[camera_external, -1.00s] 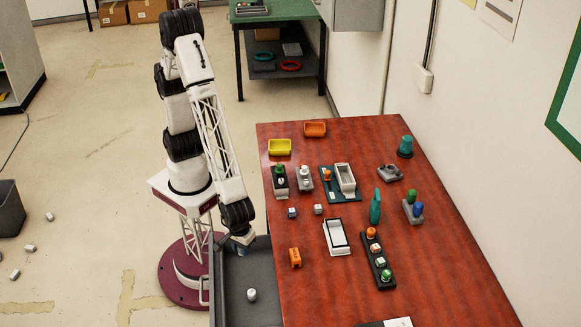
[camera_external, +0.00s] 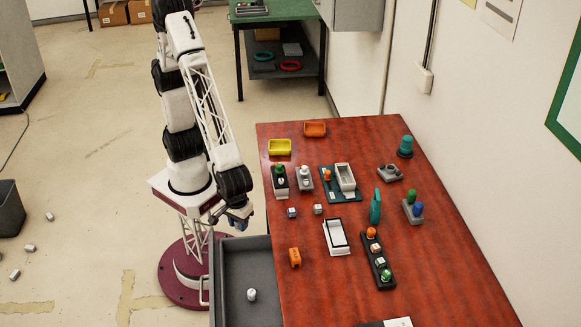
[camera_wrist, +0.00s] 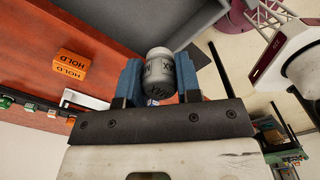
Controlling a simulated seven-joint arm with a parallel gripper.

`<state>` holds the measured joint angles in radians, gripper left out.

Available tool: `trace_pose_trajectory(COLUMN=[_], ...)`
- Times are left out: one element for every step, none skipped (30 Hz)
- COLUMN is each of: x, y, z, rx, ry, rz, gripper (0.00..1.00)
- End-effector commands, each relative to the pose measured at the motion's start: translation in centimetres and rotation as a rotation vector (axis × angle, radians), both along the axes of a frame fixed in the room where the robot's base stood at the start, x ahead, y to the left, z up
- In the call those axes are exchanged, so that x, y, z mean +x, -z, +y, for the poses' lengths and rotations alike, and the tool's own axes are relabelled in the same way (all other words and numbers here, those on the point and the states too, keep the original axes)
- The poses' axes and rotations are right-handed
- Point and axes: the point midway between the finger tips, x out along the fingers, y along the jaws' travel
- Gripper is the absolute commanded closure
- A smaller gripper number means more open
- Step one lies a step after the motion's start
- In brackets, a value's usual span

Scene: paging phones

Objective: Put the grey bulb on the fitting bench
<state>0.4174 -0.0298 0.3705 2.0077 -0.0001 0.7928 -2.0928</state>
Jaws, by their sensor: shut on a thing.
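My gripper (camera_external: 238,218) is above the far end of the grey tray (camera_external: 228,272), left of the red-brown table (camera_external: 460,285). In the wrist view its blue fingers (camera_wrist: 158,78) are shut on a grey bulb (camera_wrist: 159,68) with dark lettering. Another pale bulb (camera_external: 252,294) stands in the tray. No label in view tells which surface is the fitting bench; the red-brown table and a green-topped table (camera_external: 275,12) are in view.
An orange HOLD block (camera_external: 295,258) lies on the table's near left, beside a white tray (camera_external: 337,237). Further back stand a yellow bin (camera_external: 280,147), an orange bin (camera_external: 315,129) and several holders with coloured pieces. Bare tabletop lies at the near right.

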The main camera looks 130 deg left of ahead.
Motion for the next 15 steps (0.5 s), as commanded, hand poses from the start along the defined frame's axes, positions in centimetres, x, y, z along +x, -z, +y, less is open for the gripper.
trace_pose_trajectory(x=[0.0, 0.1, 0.2, 0.3, 0.3, 0.4, 0.5, 0.5, 0.6, 0.6, 0.7, 0.7, 0.8, 0.8, 0.9], y=[-0.9, -0.6, -0.5, -0.6, -0.6, -0.6, -0.6, -0.6, -0.6, -0.6, -0.7, -0.6, -0.7, -0.7, -0.7], z=[0.2, 0.7, 1.3, 1.7, 2.1, 2.6, 3.0, 3.5, 4.1, 4.6, 5.2, 5.9, 6.5, 7.1, 8.0], rx=[0.000, 0.001, 0.001, 0.001, 0.001, 0.000, 0.000, 0.000, 0.000, 0.000, 0.000, 0.000, 0.001, 0.001, 0.001], ry=[-0.003, -0.013, -0.024, -0.032, -0.040, -0.051, -0.060, -0.070, -0.083, -0.093, -0.105, -0.120, -0.132, -0.144, -0.162], rz=[-0.001, 0.001, 0.001, 0.001, 0.001, 0.000, 0.000, 0.000, 0.000, 0.000, 0.000, 0.001, 0.001, 0.001, 0.001], gripper=[0.91, 0.91, 0.91, 0.91, 0.91, 0.91, 0.91, 0.91, 0.91, 0.91, 0.91, 0.91, 0.91, 0.91, 0.91])
